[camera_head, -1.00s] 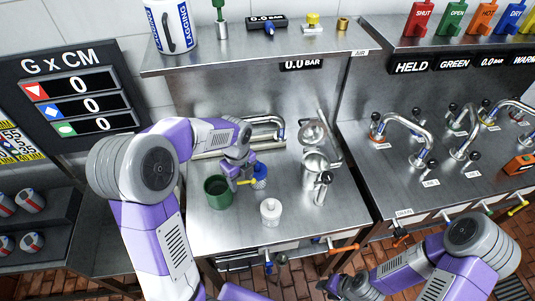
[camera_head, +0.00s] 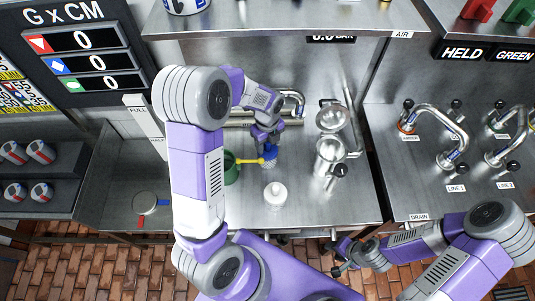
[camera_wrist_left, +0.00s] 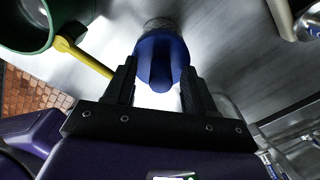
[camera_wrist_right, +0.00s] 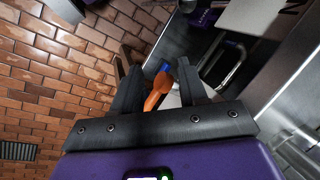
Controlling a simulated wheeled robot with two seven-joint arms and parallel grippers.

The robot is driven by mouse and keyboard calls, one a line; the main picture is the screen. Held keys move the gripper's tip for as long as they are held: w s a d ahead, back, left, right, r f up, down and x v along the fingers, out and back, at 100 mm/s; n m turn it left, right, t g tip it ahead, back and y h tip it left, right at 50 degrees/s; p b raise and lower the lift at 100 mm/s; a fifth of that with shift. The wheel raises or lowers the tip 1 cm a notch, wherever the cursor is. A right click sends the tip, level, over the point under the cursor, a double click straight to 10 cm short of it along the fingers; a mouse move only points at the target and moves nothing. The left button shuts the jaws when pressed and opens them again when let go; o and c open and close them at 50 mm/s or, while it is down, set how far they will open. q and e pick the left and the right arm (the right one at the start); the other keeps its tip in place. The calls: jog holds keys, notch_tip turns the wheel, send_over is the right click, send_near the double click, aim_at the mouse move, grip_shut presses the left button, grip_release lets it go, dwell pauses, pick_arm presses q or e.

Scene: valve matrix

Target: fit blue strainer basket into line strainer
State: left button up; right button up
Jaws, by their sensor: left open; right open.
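The blue strainer basket (camera_head: 270,153) has a blue top and a pale mesh lower part, and stands on the steel bench. In the left wrist view its blue top (camera_wrist_left: 160,60) lies between the fingers, with a visible gap at the right finger. My left gripper (camera_head: 268,138) is open around or just above it. A metal vessel with a side handle, apparently the line strainer (camera_head: 327,155), stands to the right. A round metal part (camera_head: 331,118), perhaps its lid, is behind it. My right gripper (camera_head: 337,262) is open and empty, low in front of the bench.
An orange handle (camera_wrist_right: 158,88) shows beyond my right fingers. Bare bench lies between basket and vessel.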

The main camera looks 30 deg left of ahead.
pick_arm(q)
jog(key=shift+f, duration=0.1)
jog(key=shift+c, duration=0.3)
grip_shut()
